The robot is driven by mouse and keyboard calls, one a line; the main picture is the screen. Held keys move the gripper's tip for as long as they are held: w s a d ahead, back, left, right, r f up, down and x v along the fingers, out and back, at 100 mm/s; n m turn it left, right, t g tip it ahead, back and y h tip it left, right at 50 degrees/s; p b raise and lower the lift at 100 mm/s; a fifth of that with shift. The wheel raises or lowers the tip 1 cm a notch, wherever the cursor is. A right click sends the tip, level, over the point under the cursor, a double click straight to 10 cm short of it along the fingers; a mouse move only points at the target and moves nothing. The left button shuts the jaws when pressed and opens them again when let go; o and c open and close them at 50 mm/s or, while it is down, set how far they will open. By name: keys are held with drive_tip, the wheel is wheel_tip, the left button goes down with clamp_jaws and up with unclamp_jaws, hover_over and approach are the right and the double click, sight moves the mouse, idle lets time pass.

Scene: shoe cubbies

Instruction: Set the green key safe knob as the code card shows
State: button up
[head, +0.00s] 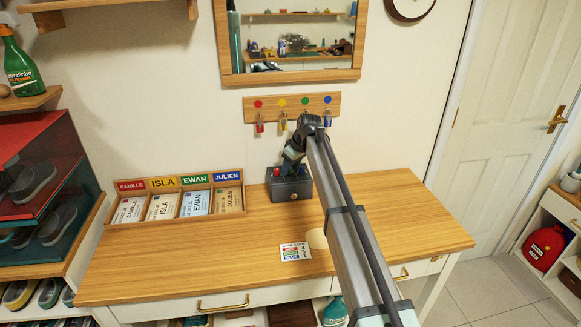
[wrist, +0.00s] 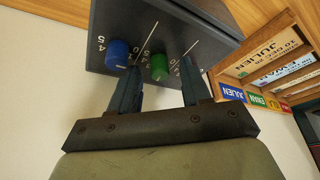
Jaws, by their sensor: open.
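The dark grey key safe (head: 291,190) stands at the back of the wooden desk, with knobs on its top. In the wrist view the green knob (wrist: 159,67) sits between the two fingertips of my gripper (wrist: 162,72), which is open; a gap shows beside the knob. The blue knob (wrist: 117,53) is next to it, close to one finger. White numbers and lines mark the panel, but the green setting is not clear. In the head view my gripper (head: 293,163) is over the safe and hides the green knob. The code card (head: 295,251) lies on the desk; its digits are too small to read.
A wooden card rack (head: 180,203) with named slots stands left of the safe and also shows in the wrist view (wrist: 265,65). A key rack (head: 262,108) hangs above, under a mirror (head: 290,77). The desk's right side is clear.

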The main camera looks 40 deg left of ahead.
clamp_jaws()
idle(0.5)
drive_tip(key=shift+s+m, duration=0.1)
drive_tip(key=shift+m, duration=0.2)
drive_tip(key=m+t, duration=0.1)
drive_tip(key=m, duration=0.1)
drive_tip(key=m+t, duration=0.1)
drive_tip(key=m, duration=0.1)
drive_tip(key=shift+s+a+h, duration=0.1)
drive_tip(key=shift+h, duration=0.2)
drive_tip(key=m, duration=0.3)
drive_tip(key=m+t+h, duration=0.1)
drive_tip(key=m, duration=0.1)
drive_tip(key=shift+s+a+m+t+h, duration=0.1)
drive_tip(key=shift+a+m+t+h, duration=0.05)
drive_tip(key=shift+m+t+h, duration=0.2)
drive_tip(key=m+h, duration=0.1)
drive_tip(key=m, duration=0.1)
drive_tip(key=m+h, duration=0.1)
drive_tip(key=m, duration=0.2)
drive_tip(key=shift+a+m+t, duration=0.15)
drive_tip(key=shift+m+t, duration=0.1)
drive_tip(key=shift+m+h, duration=0.95)
drive_tip(key=shift+m, duration=1.55)
